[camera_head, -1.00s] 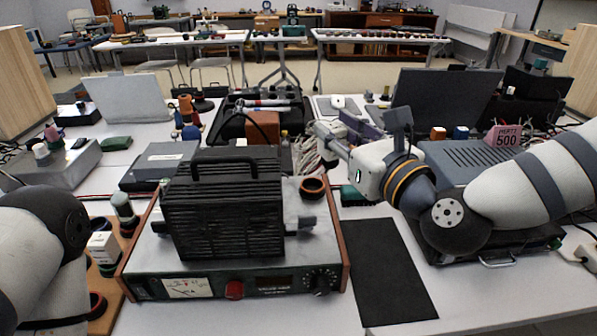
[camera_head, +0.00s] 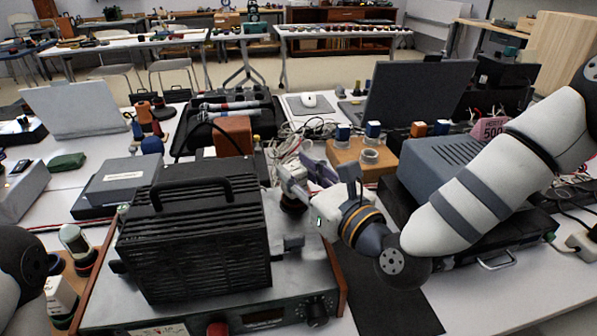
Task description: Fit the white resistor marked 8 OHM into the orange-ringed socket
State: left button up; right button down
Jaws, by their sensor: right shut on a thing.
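My right gripper (camera_head: 290,177) reaches in from the right and is shut on a small pale piece, apparently the white resistor (camera_head: 292,172); its marking cannot be read. The gripper is directly over the orange-ringed socket (camera_head: 293,204), on the right part of the amplifier-like unit's top. The fingers hide most of the socket, so I cannot tell whether the piece is inside it, touching or just above. Another white block (camera_head: 60,296) with small unreadable print stands on the wooden board at the lower left. My left gripper is out of view; only part of that arm shows.
A black finned block with a handle (camera_head: 195,235) stands on the unit, left of the socket. A wooden block (camera_head: 345,155) with a grey ring lies behind my right gripper. A blue-grey case (camera_head: 440,160) stands to the right. A dark mat (camera_head: 385,300) lies right of the unit.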

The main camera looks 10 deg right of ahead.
jog(key=shift+f, duration=0.35)
jog(key=c, duration=1.2)
grip_release()
jog(key=shift+r, duration=0.1)
jog(key=shift+r, duration=0.1)
